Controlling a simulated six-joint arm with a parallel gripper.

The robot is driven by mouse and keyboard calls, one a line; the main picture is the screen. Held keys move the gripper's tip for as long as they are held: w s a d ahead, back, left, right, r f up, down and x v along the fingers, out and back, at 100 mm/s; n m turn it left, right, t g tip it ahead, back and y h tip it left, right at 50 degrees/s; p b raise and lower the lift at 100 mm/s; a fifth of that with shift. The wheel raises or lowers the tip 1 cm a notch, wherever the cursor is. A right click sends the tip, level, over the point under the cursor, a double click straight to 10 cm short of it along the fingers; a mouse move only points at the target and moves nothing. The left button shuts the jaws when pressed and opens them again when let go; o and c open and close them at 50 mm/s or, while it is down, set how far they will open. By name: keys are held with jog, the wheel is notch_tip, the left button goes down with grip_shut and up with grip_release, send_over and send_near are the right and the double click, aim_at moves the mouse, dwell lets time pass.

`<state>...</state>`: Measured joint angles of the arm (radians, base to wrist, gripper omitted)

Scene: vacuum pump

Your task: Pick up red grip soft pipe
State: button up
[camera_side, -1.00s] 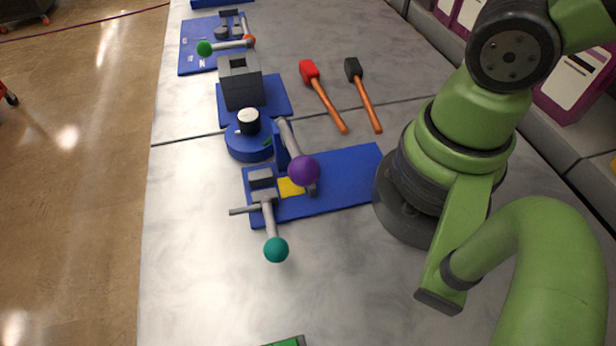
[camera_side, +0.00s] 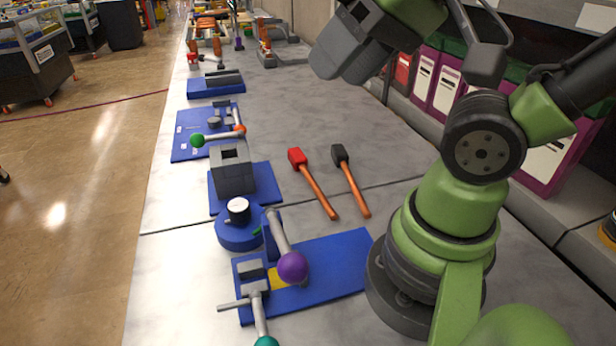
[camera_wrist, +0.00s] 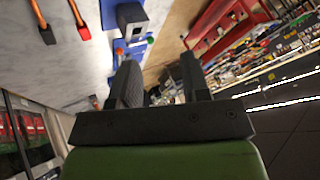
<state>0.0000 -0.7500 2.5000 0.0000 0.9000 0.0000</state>
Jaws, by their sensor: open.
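A tool with a red block end (camera_side: 297,158) and an orange stick lies on the grey table, left of a similar one with a black block end (camera_side: 340,154). I cannot tell if the red one is the red grip soft pipe. Both show at the upper left of the wrist view, red end (camera_wrist: 84,33) and black end (camera_wrist: 47,36). My gripper (camera_wrist: 160,76) is open and empty, its two dark fingers apart. In the side view my gripper (camera_side: 345,50) is high above the table, up and right of both tools.
Blue fixtures stand along the table's left side, including a grey block (camera_side: 232,168), a round blue part (camera_side: 238,232) and a purple-knobbed lever (camera_side: 292,267). Red and orange items (camera_side: 205,40) stand at the far end. Purple-and-white boxes (camera_side: 450,95) line the right. The table's middle beyond the tools is clear.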

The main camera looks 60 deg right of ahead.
jog(key=o, duration=0.4)
